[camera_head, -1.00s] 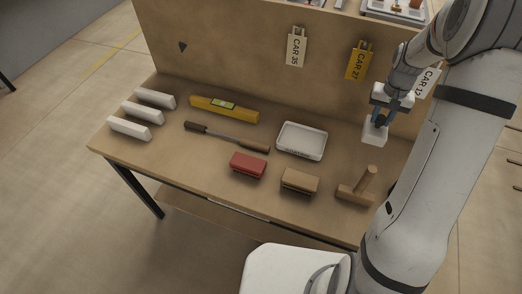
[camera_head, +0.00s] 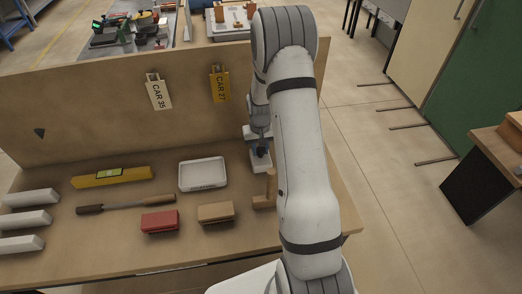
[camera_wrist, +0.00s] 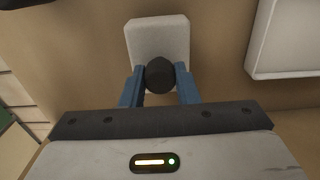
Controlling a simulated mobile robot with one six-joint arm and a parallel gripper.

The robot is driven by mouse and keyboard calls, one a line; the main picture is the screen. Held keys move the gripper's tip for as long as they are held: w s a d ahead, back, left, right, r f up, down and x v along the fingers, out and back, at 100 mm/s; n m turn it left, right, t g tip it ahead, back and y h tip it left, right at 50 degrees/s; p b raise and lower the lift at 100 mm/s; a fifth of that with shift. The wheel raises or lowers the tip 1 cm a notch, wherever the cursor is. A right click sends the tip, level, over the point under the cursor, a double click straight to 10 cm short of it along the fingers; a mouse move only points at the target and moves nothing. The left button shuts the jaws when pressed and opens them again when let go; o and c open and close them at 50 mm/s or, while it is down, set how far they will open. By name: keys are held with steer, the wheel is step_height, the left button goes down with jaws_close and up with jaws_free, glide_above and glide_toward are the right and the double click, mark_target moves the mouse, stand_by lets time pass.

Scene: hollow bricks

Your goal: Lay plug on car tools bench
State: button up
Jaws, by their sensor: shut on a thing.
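The plug, a pale block with a dark round knob, shows in the wrist view (camera_wrist: 157,36) and, partly hidden by my arm, in the head view (camera_head: 262,163). My gripper (camera_wrist: 160,77) is shut on the plug's knob with its blue fingers on either side. In the head view my gripper (camera_head: 260,148) is at the right end of the wooden bench (camera_head: 110,238), close to the back panel. I cannot tell whether the plug touches the bench top.
A white tray (camera_head: 203,174) lies left of the plug; a wooden mallet (camera_head: 268,190) stands just in front. Tags hang on the panel.

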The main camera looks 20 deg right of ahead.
step_height(320, 180, down, 2)
steer(key=o, duration=1)
steer(key=shift+c, duration=0.2)
step_height(320, 180, up, 11)
steer(key=b, duration=0.3)
steer(key=shift+r, duration=0.2)
steer(key=s+a+r+n+t, duration=0.1)
steer(key=s+a+r, duration=0.3)
steer(key=s+r, duration=0.25)
steer(key=s+a+r+t, duration=0.1)
steer(key=s+a+r, duration=0.2)
steer(key=s+r, duration=0.4)
steer(key=s+a+r, duration=0.2)
steer(key=s, duration=0.4)
steer(key=s+a+r+n+t, duration=0.1)
steer(key=s+a+r, duration=0.1)
steer(key=s, duration=0.5)
